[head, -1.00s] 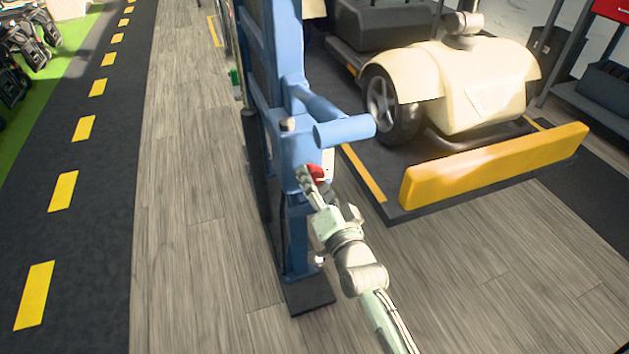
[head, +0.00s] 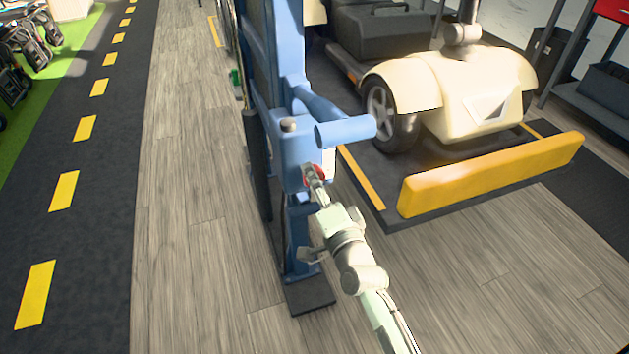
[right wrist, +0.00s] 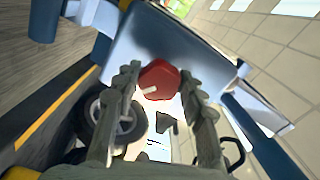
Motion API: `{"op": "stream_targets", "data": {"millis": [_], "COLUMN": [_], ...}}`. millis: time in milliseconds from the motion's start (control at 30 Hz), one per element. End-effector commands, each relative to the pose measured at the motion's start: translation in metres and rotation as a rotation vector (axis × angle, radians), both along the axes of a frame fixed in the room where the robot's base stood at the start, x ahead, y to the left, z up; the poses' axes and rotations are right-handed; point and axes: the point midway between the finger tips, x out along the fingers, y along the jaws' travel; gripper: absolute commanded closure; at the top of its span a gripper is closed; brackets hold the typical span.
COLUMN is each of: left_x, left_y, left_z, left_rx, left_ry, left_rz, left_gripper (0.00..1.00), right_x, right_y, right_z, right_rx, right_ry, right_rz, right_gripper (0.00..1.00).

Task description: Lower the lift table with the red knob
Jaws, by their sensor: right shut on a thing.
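The red knob (right wrist: 160,78) is on a pale panel of the blue lift post (head: 298,135). A white mark on it points to the lower left in the right wrist view. My right gripper (head: 315,178) is shut on the knob, one finger on each side, and hides much of it in the head view. The fingers also show in the right wrist view (right wrist: 162,85). The lift table (head: 372,183) is a dark platform right of the post with a yellow end bar (head: 490,174). A cream scooter (head: 455,95) stands on it. My left gripper is out of view.
A blue round arm (head: 345,131) sticks out from the post just above the knob. Open wood floor (head: 190,200) lies left of the post. A dark lane with yellow dashes (head: 75,200) runs farther left. A shelf (head: 605,90) stands at the right.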

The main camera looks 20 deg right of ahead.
Motion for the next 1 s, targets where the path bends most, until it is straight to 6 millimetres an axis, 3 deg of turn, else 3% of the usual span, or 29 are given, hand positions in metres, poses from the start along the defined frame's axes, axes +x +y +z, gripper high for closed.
{"op": "stream_targets", "data": {"millis": [167, 200, 367, 733, 1000], "left_x": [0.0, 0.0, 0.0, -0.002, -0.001], "left_y": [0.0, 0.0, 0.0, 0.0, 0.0], "left_z": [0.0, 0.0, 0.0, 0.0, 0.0], "left_rx": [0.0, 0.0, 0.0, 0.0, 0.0], "left_ry": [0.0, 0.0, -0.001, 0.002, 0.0], "left_rz": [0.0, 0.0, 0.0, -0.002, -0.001], "left_gripper": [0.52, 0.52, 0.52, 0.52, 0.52], "right_x": [0.0, 0.0, 0.0, -0.005, -0.055], "right_y": [0.0, 0.0, 0.0, 0.0, -0.002], "right_z": [0.0, 0.0, 0.0, -0.001, -0.002], "right_rx": [-0.001, -0.001, -0.002, -0.002, -0.003], "right_ry": [0.0, 0.0, 0.0, 0.001, 0.004], "right_rz": [0.0, 0.0, 0.0, 0.0, 0.001], "right_gripper": [0.89, 0.59, 0.39, 0.39, 0.39]}}
